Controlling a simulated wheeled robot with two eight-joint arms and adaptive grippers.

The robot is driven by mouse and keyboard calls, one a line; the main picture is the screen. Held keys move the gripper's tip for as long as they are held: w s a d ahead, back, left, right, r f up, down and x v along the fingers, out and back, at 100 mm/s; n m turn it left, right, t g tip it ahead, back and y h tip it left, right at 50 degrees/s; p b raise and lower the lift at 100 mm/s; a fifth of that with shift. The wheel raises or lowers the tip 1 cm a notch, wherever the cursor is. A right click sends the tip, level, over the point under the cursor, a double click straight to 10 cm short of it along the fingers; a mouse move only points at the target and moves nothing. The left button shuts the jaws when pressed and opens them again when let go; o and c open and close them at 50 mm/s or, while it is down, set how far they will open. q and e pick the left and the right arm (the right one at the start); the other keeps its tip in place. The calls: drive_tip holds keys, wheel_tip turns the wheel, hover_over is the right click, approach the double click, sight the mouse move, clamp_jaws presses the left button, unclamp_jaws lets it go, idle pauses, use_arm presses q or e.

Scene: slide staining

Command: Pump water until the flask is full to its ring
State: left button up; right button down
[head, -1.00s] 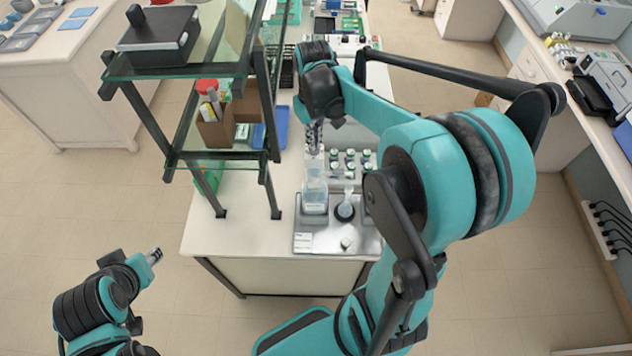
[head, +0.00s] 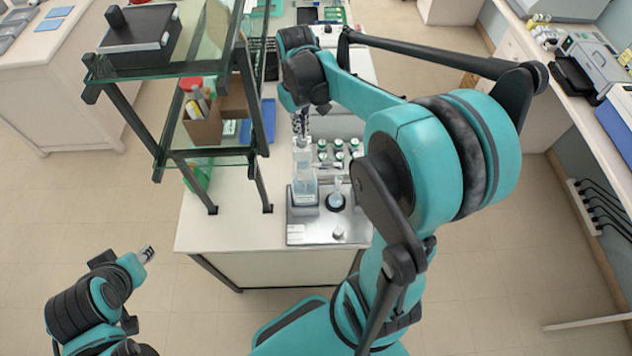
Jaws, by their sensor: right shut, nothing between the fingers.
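A clear pump bottle (head: 304,184) with pale bluish water stands upright at the left of a metal tray (head: 312,232) on the bench. A small clear flask (head: 337,190) sits in a dark round holder just right of the bottle. Its water level and ring are too small to make out. My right gripper (head: 300,132) points down, shut and empty, directly over the bottle's top. I cannot tell whether it touches the pump head. My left gripper (head: 147,254) is low at the left, away from the bench, and its fingers are too small to read.
Several green-capped small bottles (head: 338,158) stand behind the flask. A glass shelf (head: 190,65) on dark posts stands close left of my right gripper. A small pale knob (head: 338,233) is at the tray's front. Bare bench lies left of the tray.

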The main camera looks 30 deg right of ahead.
sight(302, 140)
drive_tip(key=shift+f, duration=0.1)
drive_tip(key=shift+f+b, duration=2.4)
drive_tip(key=shift+f, duration=0.55)
drive_tip(key=shift+r+p, duration=2.05)
drive_tip(key=shift+r, duration=1.05)
drive_tip(key=shift+r+p, duration=1.8)
drive_tip(key=shift+r, duration=0.75)
drive_tip(key=shift+f, duration=0.1)
